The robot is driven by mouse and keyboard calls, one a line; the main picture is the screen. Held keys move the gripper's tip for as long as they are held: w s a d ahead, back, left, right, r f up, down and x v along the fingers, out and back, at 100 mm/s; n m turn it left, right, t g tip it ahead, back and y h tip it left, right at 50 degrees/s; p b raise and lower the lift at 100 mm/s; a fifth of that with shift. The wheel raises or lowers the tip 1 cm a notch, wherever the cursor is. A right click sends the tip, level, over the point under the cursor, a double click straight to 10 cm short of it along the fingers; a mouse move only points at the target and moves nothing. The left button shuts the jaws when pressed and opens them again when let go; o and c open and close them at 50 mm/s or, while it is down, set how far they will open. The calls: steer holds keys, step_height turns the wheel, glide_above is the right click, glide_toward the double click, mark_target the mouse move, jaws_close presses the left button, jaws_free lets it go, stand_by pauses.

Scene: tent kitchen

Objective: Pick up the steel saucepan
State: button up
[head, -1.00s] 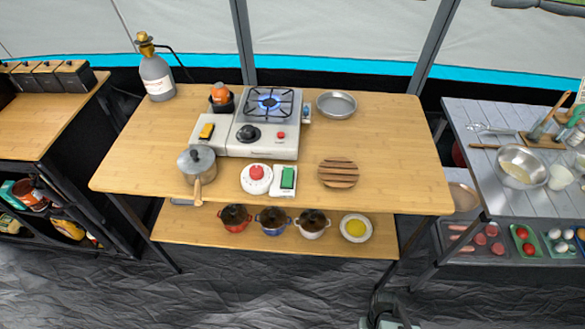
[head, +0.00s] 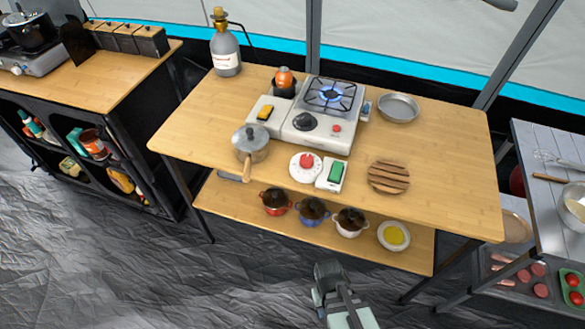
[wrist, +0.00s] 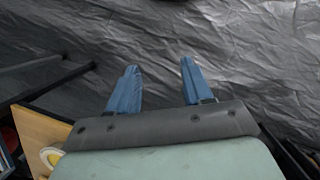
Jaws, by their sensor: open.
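The steel saucepan (head: 251,145) stands near the front left edge of the wooden table, with a lid on it. My gripper (head: 318,277) is low in front of the table, well apart from the saucepan. In the wrist view my gripper (wrist: 160,82) has its two blue fingers spread with nothing between them, over the dark ground sheet. The saucepan is not in the wrist view.
A camping stove (head: 318,118) with a lit blue flame stands behind the saucepan. Pots stand on the lower shelf (head: 225,198).

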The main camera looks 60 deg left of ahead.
steer(key=s+a+r+n+t+y, duration=0.3)
steer(key=s+a+r+n, duration=0.2)
steer(key=s+a+r, duration=0.5)
steer(key=s+a+r+n+t+y, duration=0.45)
steer(key=s+a+r, duration=0.25)
steer(key=s+a, duration=0.45)
steer(key=n+t+y, duration=0.4)
steer(key=t+y, duration=0.2)
steer(key=t, duration=0.1)
glide_toward(247, 167)
steer(key=shift+h, duration=0.25)
steer(key=shift+f+x, duration=0.2)
steer(key=shift+x, duration=2.35)
steer(key=shift+f+x, duration=0.15)
steer(key=shift+x, duration=2.35)
steer(key=shift+c, duration=0.4)
steer(key=shift+s, duration=0.1)
jaws_close()
